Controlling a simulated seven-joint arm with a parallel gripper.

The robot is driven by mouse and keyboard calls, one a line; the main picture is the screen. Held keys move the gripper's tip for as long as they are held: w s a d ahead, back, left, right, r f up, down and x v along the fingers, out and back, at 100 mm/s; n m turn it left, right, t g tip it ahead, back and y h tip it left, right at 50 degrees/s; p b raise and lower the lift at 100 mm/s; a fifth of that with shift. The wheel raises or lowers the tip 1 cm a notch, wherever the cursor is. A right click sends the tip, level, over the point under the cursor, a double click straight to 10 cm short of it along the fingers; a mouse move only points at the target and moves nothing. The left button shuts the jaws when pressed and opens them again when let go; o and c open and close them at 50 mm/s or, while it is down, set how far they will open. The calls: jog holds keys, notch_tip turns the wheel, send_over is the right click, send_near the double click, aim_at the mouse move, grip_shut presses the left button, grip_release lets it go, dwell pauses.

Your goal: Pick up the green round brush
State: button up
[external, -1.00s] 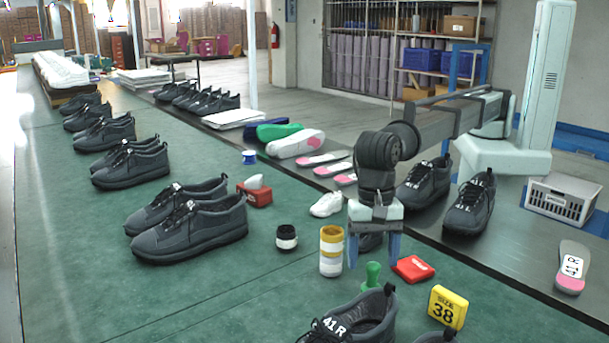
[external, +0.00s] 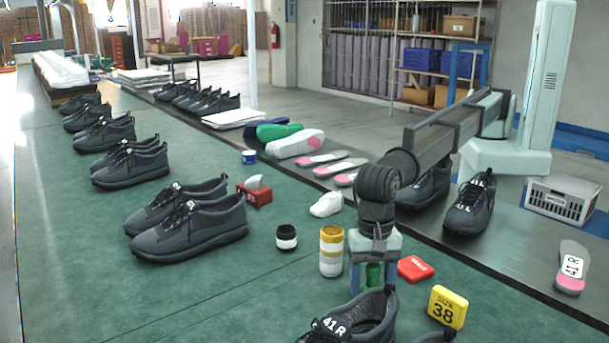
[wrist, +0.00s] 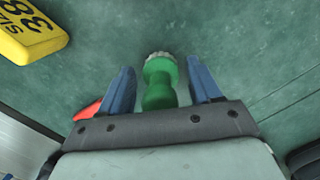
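The green round brush (external: 374,275) stands on the green table surface, partly hidden behind a dark shoe in the external view. The wrist view shows the brush (wrist: 160,82) with its pale bristle end away from the gripper body. My gripper (external: 374,284) is lowered over the brush. Its two blue fingers are apart on either side of the brush, and the wrist view shows a gap on both sides (wrist: 163,85). The gripper is open and holds nothing.
A red box (external: 415,268) lies close to the right finger.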

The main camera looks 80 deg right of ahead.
jog(key=c, duration=0.9)
jog(key=shift+r, duration=0.1)
